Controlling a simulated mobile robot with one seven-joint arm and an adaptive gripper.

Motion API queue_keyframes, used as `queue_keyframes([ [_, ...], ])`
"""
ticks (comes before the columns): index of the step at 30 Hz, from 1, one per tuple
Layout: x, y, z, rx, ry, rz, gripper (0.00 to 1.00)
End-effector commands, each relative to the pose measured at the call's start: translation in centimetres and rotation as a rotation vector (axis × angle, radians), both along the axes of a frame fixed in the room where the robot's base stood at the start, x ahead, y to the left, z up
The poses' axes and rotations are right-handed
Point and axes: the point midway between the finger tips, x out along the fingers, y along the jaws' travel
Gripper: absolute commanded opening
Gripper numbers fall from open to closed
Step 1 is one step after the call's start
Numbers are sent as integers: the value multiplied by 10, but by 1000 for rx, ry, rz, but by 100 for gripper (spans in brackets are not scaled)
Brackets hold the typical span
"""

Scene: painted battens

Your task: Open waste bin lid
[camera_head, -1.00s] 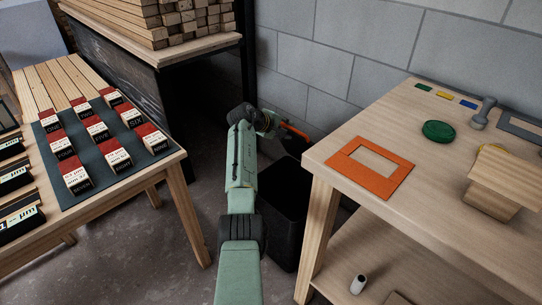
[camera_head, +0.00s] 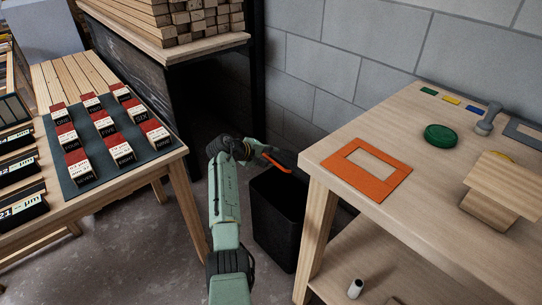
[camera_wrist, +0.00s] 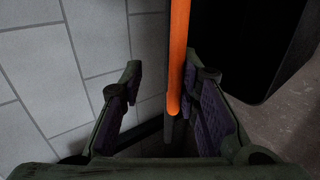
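The waste bin (camera_head: 276,228) is a black box on the floor beside the right table's leg. Its dark mouth shows in the head view, and part of the bin shows at upper right in the wrist view (camera_wrist: 252,45). An orange bar, seemingly the lid's edge or handle, (camera_head: 278,162) shows at my gripper (camera_head: 262,154). In the wrist view the bar (camera_wrist: 178,60) runs down between my fingers, close to the right one; I cannot tell if they touch. My fingers (camera_wrist: 165,95) are apart. The rest of the lid is not clearly visible.
The right table (camera_head: 316,162) stands close to the bin, with an orange frame (camera_head: 366,170) near its corner. The left table (camera_head: 180,158) carries lettered blocks. A grey block wall (camera_head: 320,75) is behind the bin.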

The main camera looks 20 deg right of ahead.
Motion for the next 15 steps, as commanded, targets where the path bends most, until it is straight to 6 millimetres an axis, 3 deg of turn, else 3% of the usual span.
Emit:
queue_keyframes([
  [15,-5,16,23,0,-1,1,29],
])
